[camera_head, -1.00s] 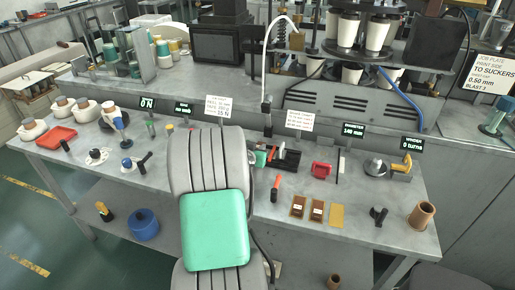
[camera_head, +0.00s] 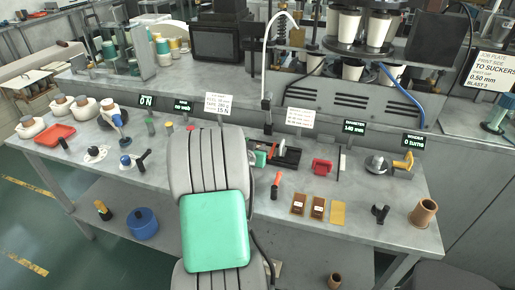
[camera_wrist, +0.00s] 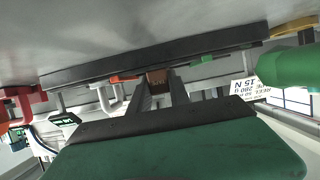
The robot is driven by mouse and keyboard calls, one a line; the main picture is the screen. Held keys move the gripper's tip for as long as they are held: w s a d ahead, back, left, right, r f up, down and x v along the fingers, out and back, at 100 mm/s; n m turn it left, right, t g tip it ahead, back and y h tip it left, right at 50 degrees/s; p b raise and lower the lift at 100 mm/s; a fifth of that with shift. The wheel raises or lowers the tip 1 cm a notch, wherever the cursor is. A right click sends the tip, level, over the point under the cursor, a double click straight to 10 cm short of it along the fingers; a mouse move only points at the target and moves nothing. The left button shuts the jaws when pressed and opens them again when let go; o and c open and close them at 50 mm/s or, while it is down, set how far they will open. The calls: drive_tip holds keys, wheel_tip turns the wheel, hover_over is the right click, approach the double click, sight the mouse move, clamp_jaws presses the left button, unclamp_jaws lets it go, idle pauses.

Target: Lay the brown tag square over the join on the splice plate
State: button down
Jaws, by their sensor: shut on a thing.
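My gripper (camera_wrist: 160,88) shows in the wrist view, its two fingers closed on a small brown piece (camera_wrist: 158,77), which looks like the brown tag. Only a bit of the piece shows between the fingertips. A long black plate (camera_wrist: 90,76) lies just beyond the tips and looks like the splice plate. The same black fixture (camera_head: 290,160), with green and orange-red parts, seems to stand on the bench in the head view. The join cannot be made out, nor whether the tag touches the plate.
Two brown tags (camera_head: 299,204) and a yellow tag (camera_head: 338,213) lie on the bench (camera_head: 370,220) in front. Right of the fixture are a red block (camera_head: 322,166), a black forked piece (camera_head: 380,214) and a brown cup (camera_head: 424,212). An orange-handled tool (camera_head: 276,186) lies close by.

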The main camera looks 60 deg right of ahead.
drive_tip(key=shift+f, duration=0.1)
drive_tip(key=c, duration=1.1)
unclamp_jaws()
drive_tip(key=shift+c, duration=0.2)
drive_tip(key=shift+o, duration=0.2)
drive_tip(key=o, duration=0.4)
drive_tip(key=shift+r+p, duration=2)
drive_tip(key=shift+r, duration=2.1)
